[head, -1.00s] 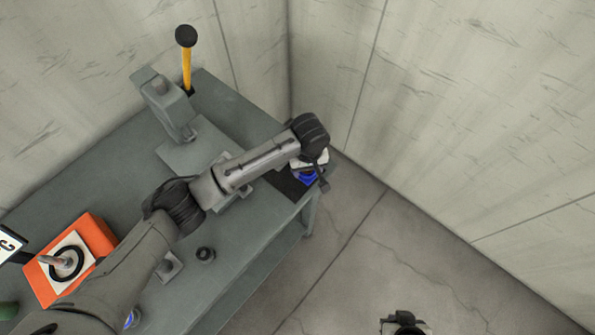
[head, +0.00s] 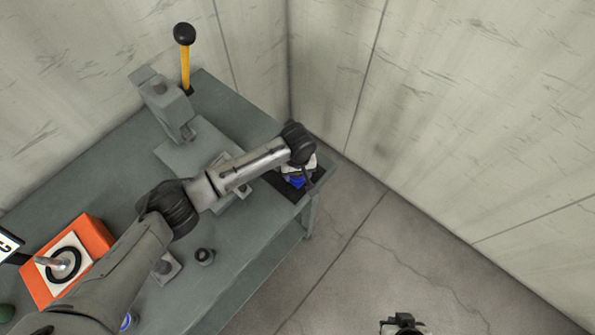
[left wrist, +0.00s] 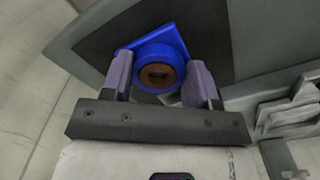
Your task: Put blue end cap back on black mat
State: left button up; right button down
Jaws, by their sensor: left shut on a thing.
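The blue end cap (left wrist: 176,38) has a square blue flange and a round blue collar with a brown centre. My left gripper (left wrist: 160,78) is shut on it, one finger on each side of the collar. The black mat (left wrist: 210,25) is behind the cap in the left wrist view; whether the cap touches it I cannot tell. In the head view the blue end cap (head: 294,183) shows just below my left gripper (head: 299,172), over the mat near the table's right corner. My right gripper (head: 403,324) is at the bottom edge, away from the table; its jaws are unclear.
A grey press with a yellow, black-knobbed lever (head: 185,60) stands at the back of the grey table (head: 230,105). An orange box (head: 92,240) and a small dark round part (head: 204,256) are nearer. Concrete walls rise behind; the floor is open to the right.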

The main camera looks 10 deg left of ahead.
pick_arm(q)
jog(key=o, duration=0.7)
jog(key=shift+f, duration=0.15)
jog(key=o, duration=0.4)
notch_tip(320, 180, up, 12)
jog(key=p, duration=0.1)
jog(key=shift+r, duration=0.2)
